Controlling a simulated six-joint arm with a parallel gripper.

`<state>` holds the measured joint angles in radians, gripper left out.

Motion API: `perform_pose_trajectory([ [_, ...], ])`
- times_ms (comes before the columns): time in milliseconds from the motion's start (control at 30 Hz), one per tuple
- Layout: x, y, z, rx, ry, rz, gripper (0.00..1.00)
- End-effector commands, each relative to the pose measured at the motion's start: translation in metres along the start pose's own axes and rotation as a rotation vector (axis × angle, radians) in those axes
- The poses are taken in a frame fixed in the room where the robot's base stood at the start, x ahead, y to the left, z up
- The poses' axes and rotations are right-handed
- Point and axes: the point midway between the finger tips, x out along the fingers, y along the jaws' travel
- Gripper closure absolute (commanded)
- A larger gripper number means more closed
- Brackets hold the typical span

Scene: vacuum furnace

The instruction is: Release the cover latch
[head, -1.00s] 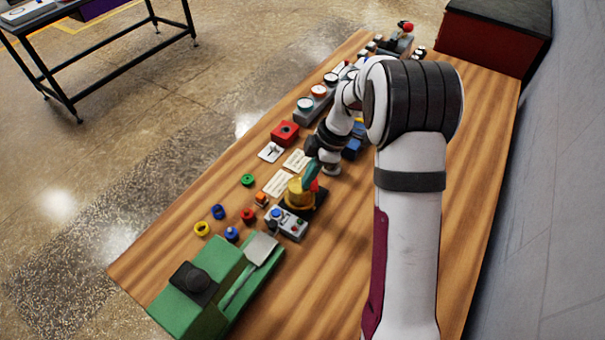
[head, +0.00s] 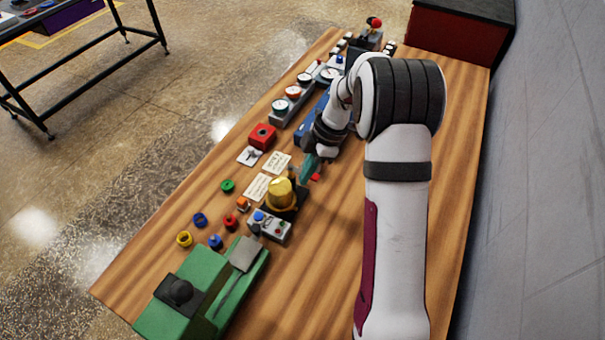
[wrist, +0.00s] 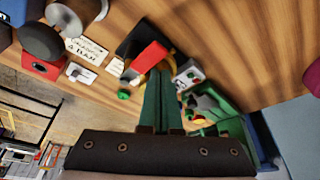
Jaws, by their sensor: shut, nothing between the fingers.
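The gold dome cover (head: 280,194) stands on a black base (head: 291,212) near the middle of the bench. A red piece (head: 315,177), which may be the latch, shows to the right of the dome, close to my fingertips. In the wrist view, the red piece (wrist: 150,57) lies just beyond the fingertips, and a yellow curved edge shows behind it. My gripper (head: 307,167) has teal fingers pressed together with nothing between them; they also show in the wrist view (wrist: 160,80). I cannot tell whether the fingertips touch the red piece. My fingers and the red piece hide much of the dome there.
A grey control box (head: 269,226) sits in front of the dome. A green machine (head: 203,287) stands at the near bench end. Small coloured rings, white cards (head: 258,187) and a red box (head: 263,137) lie to the left.

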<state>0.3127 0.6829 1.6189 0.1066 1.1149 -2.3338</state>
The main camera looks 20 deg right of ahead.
Motion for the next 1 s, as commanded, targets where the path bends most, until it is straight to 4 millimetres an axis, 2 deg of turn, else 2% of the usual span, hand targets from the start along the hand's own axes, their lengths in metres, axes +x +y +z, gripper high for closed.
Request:
perform_pose_trajectory([
  [800,-0.003,0.004,0.007,-0.003,-0.009,0.007,1.00],
  [933,-0.001,-0.004,0.000,-0.003,-0.006,0.005,1.00],
  [1000,0.002,-0.016,-0.009,-0.003,-0.004,0.001,1.00],
])
